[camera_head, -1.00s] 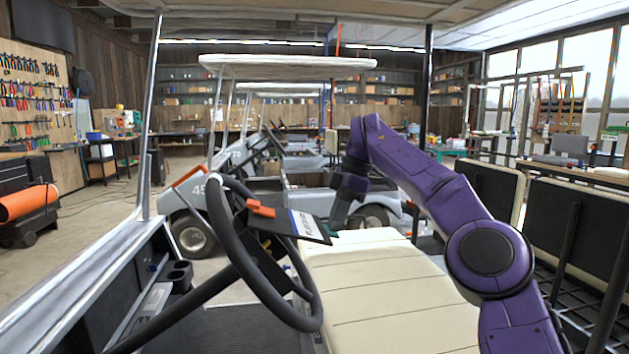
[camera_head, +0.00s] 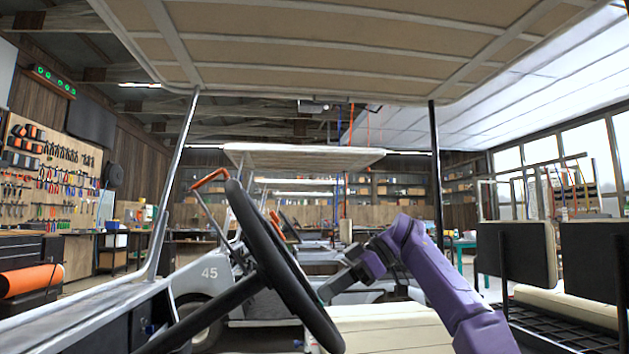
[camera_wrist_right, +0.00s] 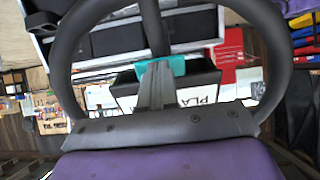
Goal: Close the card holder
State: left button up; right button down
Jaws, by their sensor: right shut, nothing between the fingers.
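The card holder (camera_wrist_right: 203,74) shows in the right wrist view, seen through the steering wheel. It is a dark panel with a pale strip lettered "PLA" partly visible. In the head view my purple right arm reaches in from the lower right, and the right gripper (camera_head: 322,294) is just right of the steering wheel rim. The holder is not clearly visible there. My left gripper is out of view.
The steering wheel (camera_head: 262,228) stands close in front, and its rim also arches across the right wrist view (camera_wrist_right: 72,50). A pale seat (camera_head: 385,325) lies beyond. Roof posts (camera_head: 437,170) stand left and right under the cart roof (camera_head: 300,50). Another cart, numbered 45, stands behind.

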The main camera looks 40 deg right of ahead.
jog(key=shift+a+f, duration=0.1)
dwell(0.5)
jog(key=shift+r+p, duration=0.3)
jog(key=p+v, duration=1.2)
jog(key=v, duration=0.2)
jog(key=shift+f, duration=0.2)
